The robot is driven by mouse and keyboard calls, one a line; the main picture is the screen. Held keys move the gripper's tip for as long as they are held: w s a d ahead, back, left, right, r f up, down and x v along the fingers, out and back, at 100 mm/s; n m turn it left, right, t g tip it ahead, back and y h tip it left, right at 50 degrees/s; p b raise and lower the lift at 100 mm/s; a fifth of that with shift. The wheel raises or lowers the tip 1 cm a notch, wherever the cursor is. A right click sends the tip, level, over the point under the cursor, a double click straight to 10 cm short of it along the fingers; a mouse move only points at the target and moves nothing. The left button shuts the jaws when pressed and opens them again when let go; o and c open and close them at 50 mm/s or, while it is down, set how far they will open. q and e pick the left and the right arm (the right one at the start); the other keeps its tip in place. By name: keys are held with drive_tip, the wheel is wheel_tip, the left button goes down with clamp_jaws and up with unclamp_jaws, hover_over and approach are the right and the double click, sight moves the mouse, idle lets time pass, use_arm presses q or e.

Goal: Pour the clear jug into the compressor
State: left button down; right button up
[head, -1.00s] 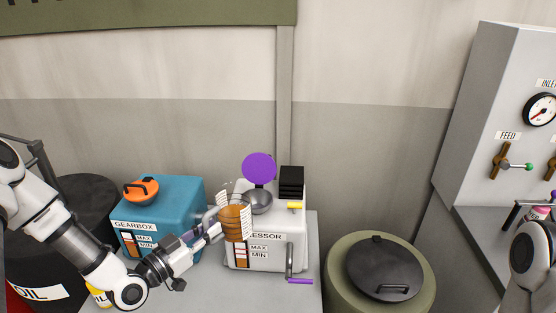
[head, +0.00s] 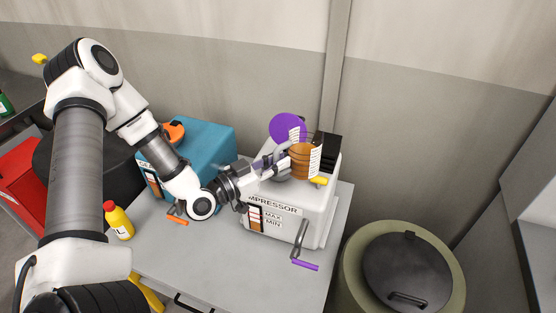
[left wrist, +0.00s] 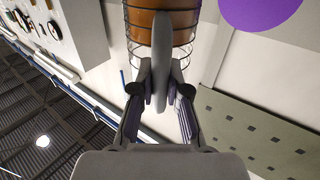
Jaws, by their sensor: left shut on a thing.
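The clear jug (head: 304,160) holds amber-brown liquid and has marked lines and a white scale strip. My left gripper (head: 280,170) is shut on its handle, and the left wrist view shows the fingers (left wrist: 162,92) on both sides of the grey handle (left wrist: 160,60) below the jug (left wrist: 184,37). The jug is above the top of the white compressor (head: 318,215), looks near upright, and no stream shows. The compressor's purple lid (head: 287,126) stands raised behind the jug; its opening is mostly hidden by the gripper. My right gripper is out of view.
The teal gearbox (head: 212,145) with an orange cap stands left of the compressor on the grey table (head: 200,255). A yellow oil bottle (head: 119,223) is at the table's left. A purple-handled tap (head: 304,265) hangs at the compressor's front. A lidded olive drum (head: 350,265) stands right.

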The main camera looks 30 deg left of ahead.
sight(273, 176)
use_arm(q)
drive_tip(key=shift+a+f+b, duration=0.2)
drive_tip(key=shift+f+b, duration=0.2)
drive_tip(key=shift+f, duration=0.1)
drive_tip(key=shift+w+d+f+b, duration=0.1)
drive_tip(key=shift+w+f+b, duration=0.1)
drive_tip(key=shift+f+b, duration=0.3)
drive_tip(key=shift+s+f, duration=0.1)
drive_tip(key=shift+f, duration=0.1)
drive_tip(key=shift+f+b, duration=0.3)
drive_tip(key=shift+b, duration=0.05)
drive_tip(key=shift+f+b, duration=0.6)
drive_tip(key=shift+f, duration=0.05)
